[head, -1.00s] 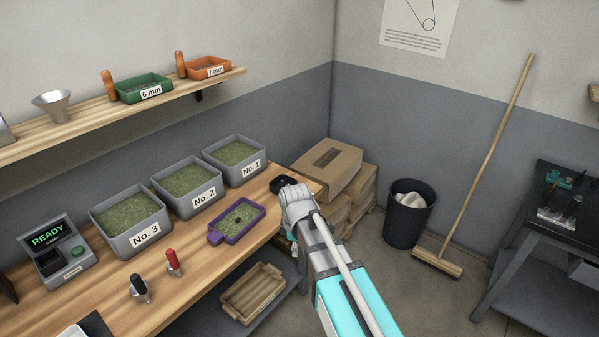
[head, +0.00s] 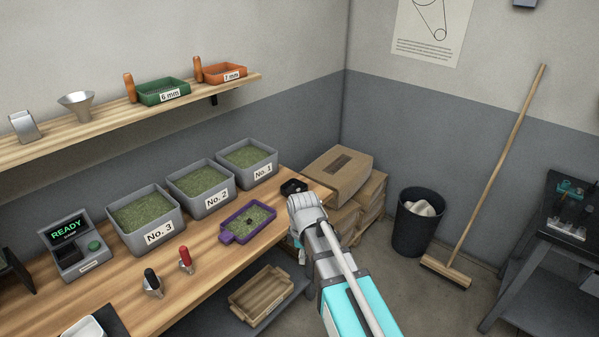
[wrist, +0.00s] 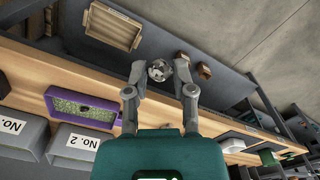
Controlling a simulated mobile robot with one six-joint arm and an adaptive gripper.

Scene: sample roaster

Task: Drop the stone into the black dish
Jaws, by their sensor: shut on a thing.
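My gripper (wrist: 160,70) shows in the wrist view with its two fingers closed around a small, round, grey mottled stone (wrist: 160,71) at the fingertips. The black dish (head: 293,187) sits on the bench's right end, just beyond and left of my wrist.
Grey bins No. 1 (head: 263,175), No. 2 (head: 217,198) and No. 3 (head: 160,238) stand along the back of the bench. Cardboard boxes (head: 350,175) are past the bench end, with a bin (head: 418,238) farther right. A wooden crate (head: 262,295) is on the lower shelf.

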